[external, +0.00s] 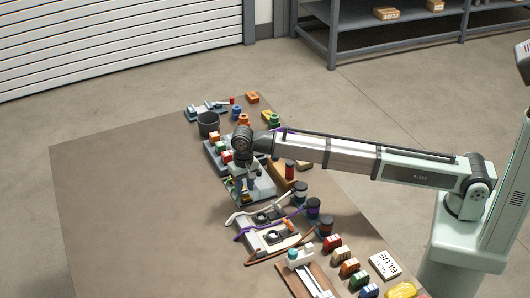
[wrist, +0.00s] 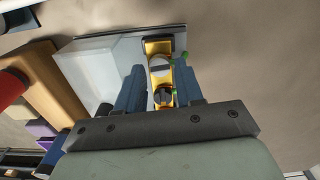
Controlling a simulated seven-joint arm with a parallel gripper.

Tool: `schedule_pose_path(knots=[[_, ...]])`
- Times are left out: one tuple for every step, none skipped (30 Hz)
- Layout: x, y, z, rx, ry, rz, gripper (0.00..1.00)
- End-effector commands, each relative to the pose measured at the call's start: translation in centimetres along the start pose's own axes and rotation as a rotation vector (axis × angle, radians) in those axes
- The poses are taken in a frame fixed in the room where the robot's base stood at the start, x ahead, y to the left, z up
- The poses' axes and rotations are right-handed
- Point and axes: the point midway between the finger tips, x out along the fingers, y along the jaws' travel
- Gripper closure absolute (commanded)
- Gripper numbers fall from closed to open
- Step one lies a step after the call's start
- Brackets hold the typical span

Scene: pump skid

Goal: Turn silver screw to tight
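In the wrist view a yellow plate (wrist: 153,47) stands on a pale grey panel (wrist: 92,66). A round silver screw head (wrist: 160,65) sits on the plate, with a darker round head (wrist: 163,97) closer to the gripper body. In the external view my gripper (external: 241,190) points down over the grey skid unit, and the screws are hidden or too small to make out.
A dark cup (external: 208,123) and coloured blocks stand beyond the gripper. Cables, a bracket (external: 272,238) and dark cylinders lie in front of it. A white card marked BLUE (external: 384,265) is at the near right. The table's left side (external: 120,200) is clear.

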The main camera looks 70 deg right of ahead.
Motion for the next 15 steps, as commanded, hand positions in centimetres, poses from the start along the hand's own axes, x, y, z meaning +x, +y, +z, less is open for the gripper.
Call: schedule_pose_path(knots=[[-0.3,0.0,0.0,0.000,0.000,-0.001,0.64],[-0.5,0.0,0.0,0.000,0.001,-0.001,0.64],[-0.9,-0.1,0.0,0.000,0.001,-0.001,0.64],[-1.3,-0.1,-0.1,0.000,0.001,-0.001,0.64],[-1.7,-0.1,-0.1,0.000,0.001,-0.002,0.64],[-2.3,-0.1,-0.1,0.000,0.002,-0.002,0.64],[-2.9,-0.1,-0.1,0.000,0.001,-0.002,0.64],[-3.4,-0.1,-0.1,0.000,0.001,-0.002,0.64],[-4.1,-0.1,-0.1,0.000,0.002,-0.002,0.64],[-4.7,-0.1,-0.1,0.000,0.002,-0.002,0.64],[-5.3,-0.1,-0.1,0.000,0.002,-0.002,0.64],[-6.0,-0.1,-0.1,0.000,0.001,-0.002,0.64],[-6.5,-0.1,-0.1,0.000,0.002,-0.002,0.64],[-7.1,-0.1,-0.1,0.000,0.002,-0.002,0.64],[-7.9,-0.1,-0.1,0.000,0.001,-0.002,0.64]])
